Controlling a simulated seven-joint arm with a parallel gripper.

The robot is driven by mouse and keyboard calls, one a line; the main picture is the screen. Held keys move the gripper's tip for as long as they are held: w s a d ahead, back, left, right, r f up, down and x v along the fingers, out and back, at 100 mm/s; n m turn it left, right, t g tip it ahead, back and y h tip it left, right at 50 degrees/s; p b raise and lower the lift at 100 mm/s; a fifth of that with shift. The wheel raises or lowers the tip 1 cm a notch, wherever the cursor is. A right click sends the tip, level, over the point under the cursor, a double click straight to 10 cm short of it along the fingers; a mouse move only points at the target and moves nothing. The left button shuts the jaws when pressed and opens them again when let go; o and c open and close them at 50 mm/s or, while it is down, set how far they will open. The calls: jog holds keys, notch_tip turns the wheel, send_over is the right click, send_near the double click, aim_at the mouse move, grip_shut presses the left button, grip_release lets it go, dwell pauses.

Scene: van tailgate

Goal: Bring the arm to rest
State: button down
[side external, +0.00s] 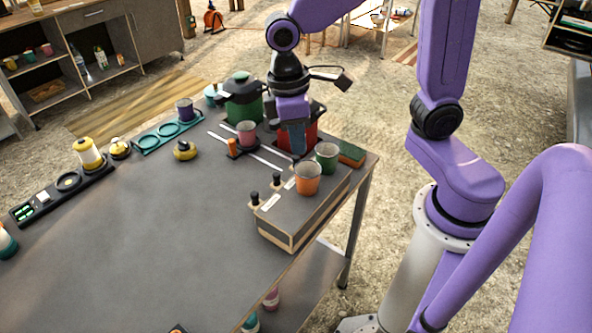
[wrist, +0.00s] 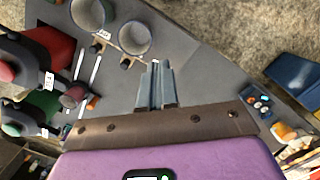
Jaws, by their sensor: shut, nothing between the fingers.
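My purple arm hangs over the far right part of the grey table (side external: 150,250), with my gripper (side external: 298,150) pointing down. In the side view the fingers show just behind an orange cup (side external: 307,178) and a green cup (side external: 327,155) on a raised box (side external: 300,215). I cannot tell from this view how high the fingertips are. In the wrist view the two fingers of my gripper (wrist: 155,72) lie close together, shut and empty, with bare grey surface around them. Two cup rims show ahead of them.
A red container (side external: 305,133) and a green canister (side external: 243,98) stand beside my gripper. A pink cup (side external: 246,133) stands near pale rails (side external: 262,155). Black knobs (side external: 276,180) rise from the box's left side. The table's left front is clear.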

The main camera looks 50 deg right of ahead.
jog(key=s+d+n+t+y, duration=0.1)
jog(key=s+d+n, duration=0.3)
jog(key=s, duration=0.9)
jog(key=shift+s+d+f, duration=0.25)
jog(key=shift+d+f, duration=0.15)
jog(key=shift+d, duration=0.25)
